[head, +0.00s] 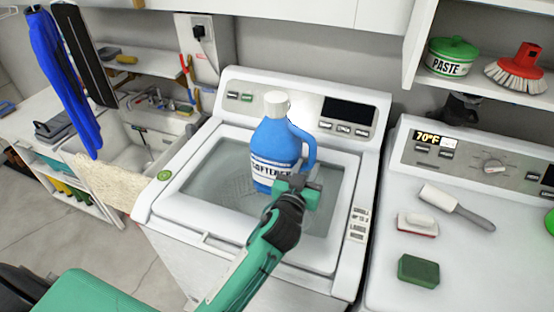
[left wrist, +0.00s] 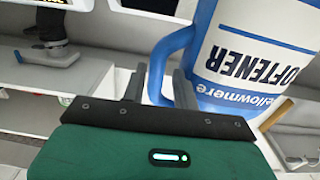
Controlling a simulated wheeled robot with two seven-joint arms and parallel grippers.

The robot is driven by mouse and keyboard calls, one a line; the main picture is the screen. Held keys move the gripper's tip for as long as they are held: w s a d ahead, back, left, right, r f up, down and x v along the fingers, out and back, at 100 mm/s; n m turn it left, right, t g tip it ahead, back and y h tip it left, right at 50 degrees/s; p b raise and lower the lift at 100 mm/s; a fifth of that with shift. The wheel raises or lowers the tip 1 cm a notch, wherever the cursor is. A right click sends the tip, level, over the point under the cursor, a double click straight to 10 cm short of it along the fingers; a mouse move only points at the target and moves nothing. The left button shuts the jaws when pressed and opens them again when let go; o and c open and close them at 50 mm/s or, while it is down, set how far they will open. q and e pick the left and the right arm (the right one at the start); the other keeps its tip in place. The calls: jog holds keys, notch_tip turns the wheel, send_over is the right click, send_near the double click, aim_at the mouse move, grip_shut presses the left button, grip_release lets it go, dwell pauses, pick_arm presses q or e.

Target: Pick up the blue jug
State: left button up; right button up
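The blue jug (head: 275,150) has a white cap and a white label reading SOFTENER. It stands upright on the glass lid of the white washer (head: 200,218), with its handle on the right side. My left gripper (head: 301,184) is at the jug's lower right, by the handle, and hides part of its base. In the left wrist view, the jug (left wrist: 240,50) fills the upper right. Its blue handle (left wrist: 166,62) passes between the two grey fingers of my left gripper (left wrist: 159,85), which are apart. The fingers do not look closed on it. My right gripper is not in view.
On the right machine (head: 470,250) lie a white-headed brush (head: 455,205), a white scrubber (head: 418,225) and a green sponge (head: 418,270). A shelf above holds a green-lidded paste tin (head: 451,57) and a red brush (head: 518,70). A sink (head: 130,150) is at left.

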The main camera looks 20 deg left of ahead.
aim_at(311, 161)
pick_arm(q)
jog(key=w+p, duration=0.1)
jog(key=w, duration=0.2)
jog(key=shift+w+d+r+p, duration=0.1)
jog(key=shift+w+r+p, duration=0.05)
jog(key=shift+w+p, duration=0.2)
jog(key=shift+w, duration=0.35)
grip_shut()
dwell(0.8)
